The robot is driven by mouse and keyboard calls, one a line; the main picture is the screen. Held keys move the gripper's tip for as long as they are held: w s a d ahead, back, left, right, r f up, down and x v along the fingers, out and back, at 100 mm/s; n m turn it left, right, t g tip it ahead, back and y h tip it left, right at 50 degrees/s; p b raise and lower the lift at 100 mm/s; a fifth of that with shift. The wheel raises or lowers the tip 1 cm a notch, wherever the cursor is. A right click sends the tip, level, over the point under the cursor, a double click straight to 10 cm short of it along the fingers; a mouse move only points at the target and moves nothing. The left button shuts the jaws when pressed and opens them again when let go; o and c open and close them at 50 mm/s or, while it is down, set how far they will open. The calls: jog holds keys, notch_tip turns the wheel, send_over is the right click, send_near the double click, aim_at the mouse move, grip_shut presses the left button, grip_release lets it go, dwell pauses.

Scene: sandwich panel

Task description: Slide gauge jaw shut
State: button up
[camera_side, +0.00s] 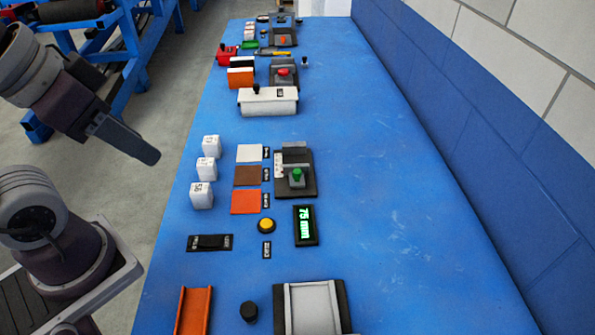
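The gauge (308,189) is a dark base on the blue table, right of the coloured squares. A grey block (294,147) stands at its far end, and a grey jaw with a green knob (297,174) sits nearer the camera. A small white scale (279,164) lies along its left side. A dark display (305,226) in front of it reads 75 mm in green. My gripper (149,155) hangs at the left, past the table's left edge and well apart from the gauge. Its fingers are seen edge-on, so their opening is unclear.
Several white cubes (207,168) stand between my gripper and the gauge. White, brown and orange squares (247,175), a yellow button (266,225) and a black switch (210,243) lie nearby. A white box (268,101) stands beyond. The table's right side is clear, bounded by a wall (460,130).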

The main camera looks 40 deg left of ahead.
jog(key=shift+w, duration=0.1)
jog(key=shift+c, duration=0.7)
jog(key=n+g, duration=0.5)
jog(key=n, duration=1.1)
send_over(297, 171)
jog(key=s, duration=0.1)
notch_tip(297, 171, down, 19)
jog(key=f, duration=0.3)
jog(key=f+n, duration=0.1)
jog(key=f, duration=0.3)
jog(key=w+f+n, duration=0.1)
jog(key=f, duration=0.3)
jog(key=shift+g, duration=0.3)
grip_shut()
